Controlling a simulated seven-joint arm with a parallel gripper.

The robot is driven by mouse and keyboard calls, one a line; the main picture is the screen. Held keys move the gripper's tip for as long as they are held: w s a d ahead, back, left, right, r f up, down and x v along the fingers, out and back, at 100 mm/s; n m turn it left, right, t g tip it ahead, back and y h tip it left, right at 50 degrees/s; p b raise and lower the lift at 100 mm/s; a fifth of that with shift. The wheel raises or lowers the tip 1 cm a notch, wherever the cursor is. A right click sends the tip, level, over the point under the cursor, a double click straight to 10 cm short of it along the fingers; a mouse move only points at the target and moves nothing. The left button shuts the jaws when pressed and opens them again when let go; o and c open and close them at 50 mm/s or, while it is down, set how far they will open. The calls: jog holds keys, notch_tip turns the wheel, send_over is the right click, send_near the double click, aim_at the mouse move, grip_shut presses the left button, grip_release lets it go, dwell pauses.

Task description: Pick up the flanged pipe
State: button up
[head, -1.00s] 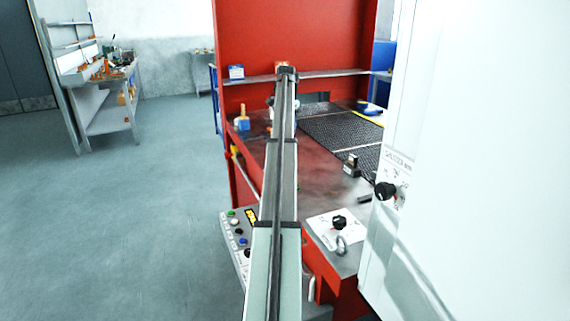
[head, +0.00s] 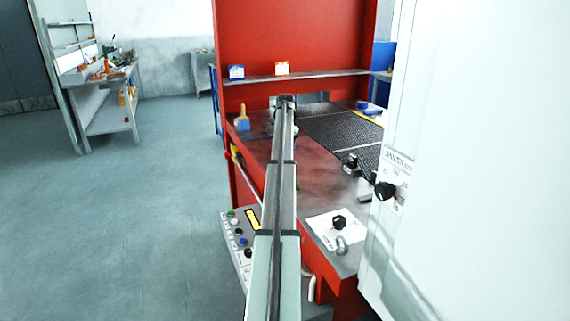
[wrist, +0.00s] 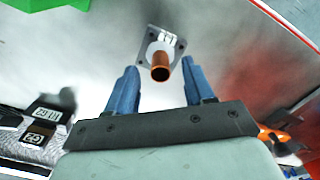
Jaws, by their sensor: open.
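The flanged pipe (wrist: 160,68) shows in the wrist view as a copper-brown tube with a square grey flange plate behind it, seen nearly end-on. My gripper (wrist: 157,82) is open, its two blue fingers pointing toward the pipe, one on each side. The pipe lies a little beyond the fingertips in the picture, about midway between them. I see no contact between fingers and pipe. In the head view my arm hides the gripper's fingers, and I cannot make out the pipe there.
The red bench with a dark mesh belt (head: 345,140) stands ahead. A blue-handled brush (head: 242,118) is at its left edge. Black blocks (wrist: 45,120) lie left in the wrist view, an orange item (wrist: 273,132) right. A white cabinet (head: 480,160) blocks the right.

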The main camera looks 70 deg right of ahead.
jog(key=shift+f, duration=1.55)
jog(key=shift+c, duration=0.4)
grip_shut()
